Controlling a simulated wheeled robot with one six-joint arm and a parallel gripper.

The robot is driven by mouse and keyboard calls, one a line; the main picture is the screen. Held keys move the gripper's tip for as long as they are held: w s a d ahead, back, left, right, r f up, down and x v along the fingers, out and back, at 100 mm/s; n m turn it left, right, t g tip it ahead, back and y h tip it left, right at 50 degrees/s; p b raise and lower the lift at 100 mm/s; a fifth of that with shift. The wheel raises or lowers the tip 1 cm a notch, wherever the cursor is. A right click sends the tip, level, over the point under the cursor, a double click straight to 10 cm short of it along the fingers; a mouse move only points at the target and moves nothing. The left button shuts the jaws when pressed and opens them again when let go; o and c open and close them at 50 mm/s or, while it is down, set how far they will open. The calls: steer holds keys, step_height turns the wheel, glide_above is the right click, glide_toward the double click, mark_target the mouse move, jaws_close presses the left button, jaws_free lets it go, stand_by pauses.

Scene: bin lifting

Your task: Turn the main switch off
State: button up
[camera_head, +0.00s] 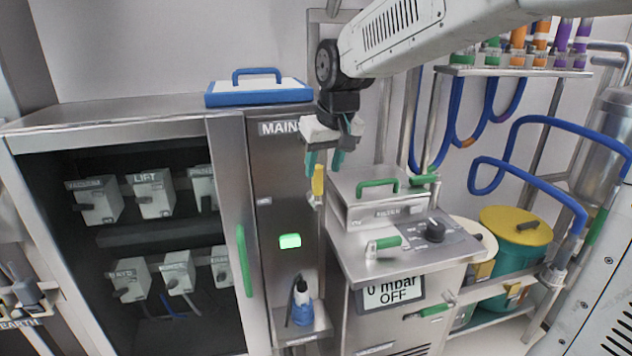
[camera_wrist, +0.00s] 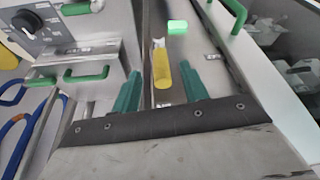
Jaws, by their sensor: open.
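The grey mains panel (camera_head: 280,185), partly lettered "MAINS", stands in the middle of the head view. A yellow switch lever (camera_head: 318,181) shows at its right edge; it also shows in the wrist view (camera_wrist: 160,68). My gripper (camera_head: 325,163) is open, with its green fingers pointing down just above the lever. In the wrist view the lever appears between the two fingertips (camera_wrist: 159,71), with visible room on both sides. I cannot tell whether the fingers reach its depth. A green lamp (camera_head: 290,241) on the panel is lit.
An open-fronted cabinet (camera_head: 165,128) with several grey switch boxes stands at left. A filter unit (camera_head: 375,212) with green handles is close at right, above a display reading "0 mbar OFF" (camera_head: 392,292).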

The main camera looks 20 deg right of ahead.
mark_target(316, 181)
steer(key=shift+w+r+t, duration=0.3)
steer(key=shift+w+r, duration=0.2)
steer(key=shift+r, duration=0.1)
steer(key=x, duration=0.7)
steer(key=shift+w+f, duration=0.15)
steer(key=shift+f, duration=0.2)
steer(key=shift+a, duration=0.1)
jaws_close()
